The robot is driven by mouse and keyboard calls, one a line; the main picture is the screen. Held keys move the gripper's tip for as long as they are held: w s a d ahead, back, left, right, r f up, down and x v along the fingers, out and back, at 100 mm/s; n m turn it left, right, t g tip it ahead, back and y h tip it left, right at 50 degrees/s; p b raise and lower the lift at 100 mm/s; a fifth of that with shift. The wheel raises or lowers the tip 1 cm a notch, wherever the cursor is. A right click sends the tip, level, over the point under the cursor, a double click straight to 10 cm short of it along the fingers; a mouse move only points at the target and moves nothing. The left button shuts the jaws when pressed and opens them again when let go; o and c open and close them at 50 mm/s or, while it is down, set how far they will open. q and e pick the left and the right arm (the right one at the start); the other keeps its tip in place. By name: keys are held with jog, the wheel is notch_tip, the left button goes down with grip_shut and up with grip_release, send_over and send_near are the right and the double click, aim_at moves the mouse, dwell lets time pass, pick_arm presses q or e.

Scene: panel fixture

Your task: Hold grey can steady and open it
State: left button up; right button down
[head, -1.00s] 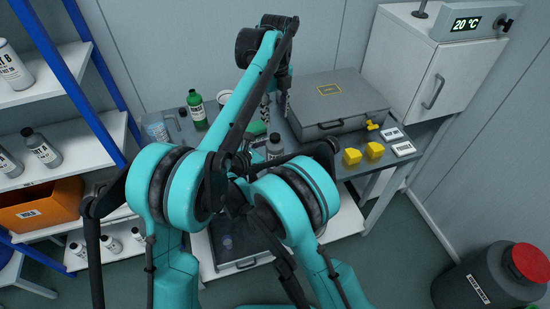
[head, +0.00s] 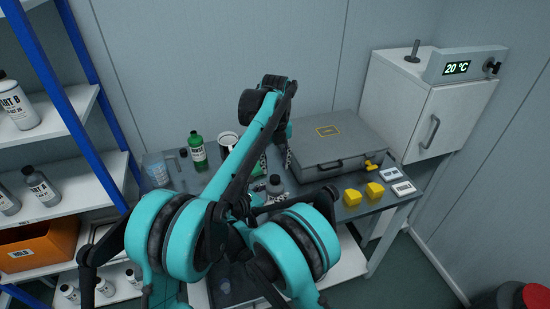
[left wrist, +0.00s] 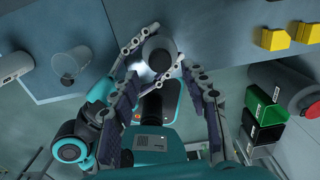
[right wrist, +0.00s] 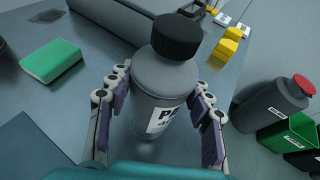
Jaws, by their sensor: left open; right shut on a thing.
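The grey can (head: 275,186) is a grey bottle with a black screw cap and a white label. It stands upright on the grey table, partly hidden by my arms in the head view. In the right wrist view my right gripper (right wrist: 160,92) is shut around the body of the grey can (right wrist: 164,80), below its black cap (right wrist: 178,36). My left gripper (head: 278,160) is open and points down, beside and above the can in the head view. In the left wrist view the can's top (left wrist: 160,48) lies ahead of the open left gripper (left wrist: 160,74).
A green bottle (head: 198,152) and a clear beaker (head: 156,170) stand left on the table. A grey case (head: 338,153) lies behind right, with yellow blocks (head: 352,197) in front. A green sponge (right wrist: 52,60) lies near the can. A shelf rack (head: 75,209) stands left.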

aim_at(275, 178)
pick_arm(q)
notch_tip(275, 178, down, 5)
jog(key=shift+f, duration=0.1)
dwell(0.3)
